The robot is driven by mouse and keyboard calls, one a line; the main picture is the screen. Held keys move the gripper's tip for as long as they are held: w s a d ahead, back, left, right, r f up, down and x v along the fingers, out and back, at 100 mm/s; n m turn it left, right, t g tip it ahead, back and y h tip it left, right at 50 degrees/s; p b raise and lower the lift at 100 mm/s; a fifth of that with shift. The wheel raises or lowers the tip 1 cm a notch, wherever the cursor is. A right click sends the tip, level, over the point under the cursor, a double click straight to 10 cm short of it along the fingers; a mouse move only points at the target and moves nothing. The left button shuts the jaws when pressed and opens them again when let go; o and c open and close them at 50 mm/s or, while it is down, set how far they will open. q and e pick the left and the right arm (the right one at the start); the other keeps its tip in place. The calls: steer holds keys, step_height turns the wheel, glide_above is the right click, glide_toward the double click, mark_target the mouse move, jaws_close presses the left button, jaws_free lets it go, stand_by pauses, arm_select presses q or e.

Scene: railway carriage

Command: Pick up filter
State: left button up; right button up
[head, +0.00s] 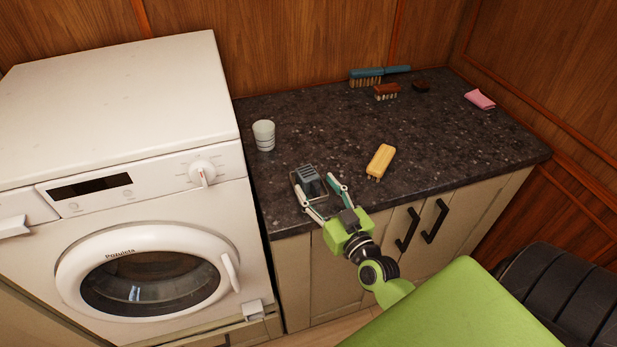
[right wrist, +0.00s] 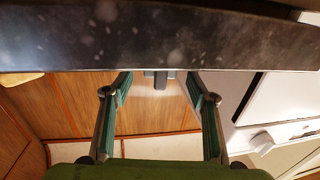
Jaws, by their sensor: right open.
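A small grey ridged block, which looks like the filter (head: 309,179), sits near the front left edge of the dark countertop (head: 330,130). My right gripper (head: 315,182) is open, with its fingers spread on either side of the block. In the right wrist view, which is upside down, a grey piece of it (right wrist: 160,80) shows between the open fingertips (right wrist: 160,92). I cannot tell whether either finger touches it. My left gripper is out of view.
A white cup (head: 263,135) stands behind the filter and a yellow-topped brush (head: 381,161) lies to its right. A blue brush (head: 367,77), a brown brush (head: 387,91) and a pink cloth (head: 480,99) lie farther back. The washing machine (head: 130,120) rises at the left.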

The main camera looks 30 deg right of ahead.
steer(key=shift+w, duration=0.35)
steer(key=c, duration=1.2)
steer(key=shift+c, duration=0.2)
